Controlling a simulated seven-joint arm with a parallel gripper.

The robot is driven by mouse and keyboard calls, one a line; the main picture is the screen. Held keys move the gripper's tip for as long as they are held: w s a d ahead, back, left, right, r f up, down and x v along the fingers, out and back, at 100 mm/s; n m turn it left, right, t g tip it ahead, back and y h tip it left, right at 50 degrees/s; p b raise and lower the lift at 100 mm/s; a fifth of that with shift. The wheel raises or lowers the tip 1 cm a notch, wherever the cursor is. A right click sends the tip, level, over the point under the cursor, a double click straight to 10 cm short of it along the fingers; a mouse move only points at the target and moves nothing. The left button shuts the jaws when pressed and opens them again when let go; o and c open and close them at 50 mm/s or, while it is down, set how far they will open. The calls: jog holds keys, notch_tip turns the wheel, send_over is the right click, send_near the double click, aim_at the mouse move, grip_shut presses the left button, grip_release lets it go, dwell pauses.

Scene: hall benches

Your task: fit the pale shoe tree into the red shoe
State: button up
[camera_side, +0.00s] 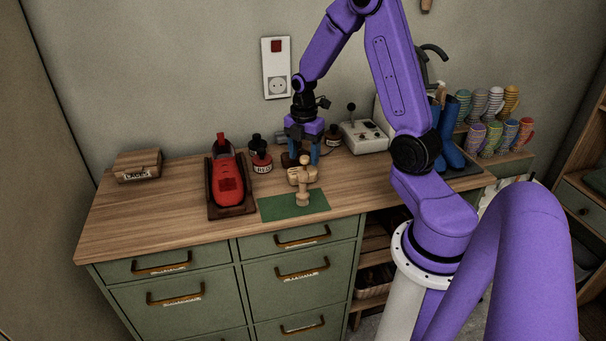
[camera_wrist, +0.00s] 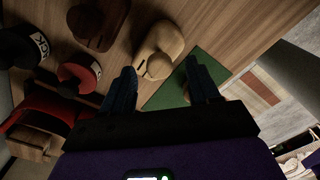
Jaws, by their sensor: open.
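Jars (camera_side: 261,160) with black and red bodies stand between shoe and gripper, behind. A dark brown piece (camera_wrist: 98,22) lies near the shoe tree. A wooden box (camera_side: 137,166) is far left; a control box (camera_side: 365,136) and blue boots (camera_side: 450,135) are right. The front bench strip is clear.

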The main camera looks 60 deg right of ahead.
jog(key=shift+f, duration=1.4)
grip_shut()
jog(key=shift+r, duration=0.1)
